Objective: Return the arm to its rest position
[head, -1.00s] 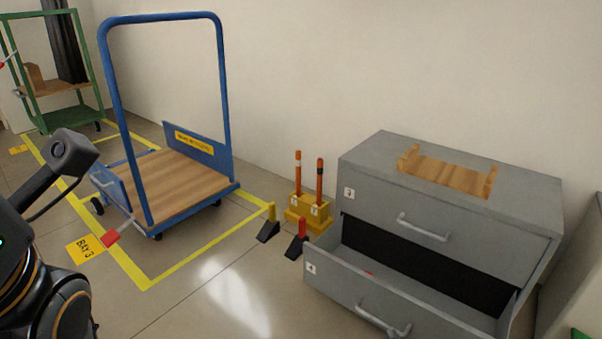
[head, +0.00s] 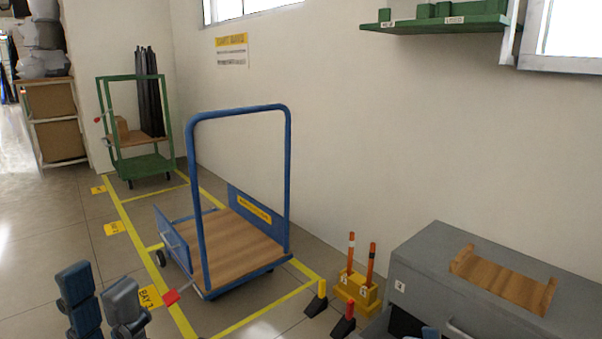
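My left gripper (head: 101,302) is at the lower left of the head view. Its two dark blue-grey fingers point up, with a gap and nothing held between them. It is in front of the floor, left of the blue platform cart (head: 235,245). A small blue-grey tip shows at the bottom edge by the grey drawer cabinet (head: 420,252). It looks like part of my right gripper, but too little shows to tell its state.
A wooden cradle (head: 503,283) lies on the cabinet. A yellow block (head: 357,290) with two orange rods stands beside it. Wheel chocks (head: 343,325) are on the floor. A green cart (head: 140,165) stands far left. A green shelf (head: 435,22) hangs on the wall.

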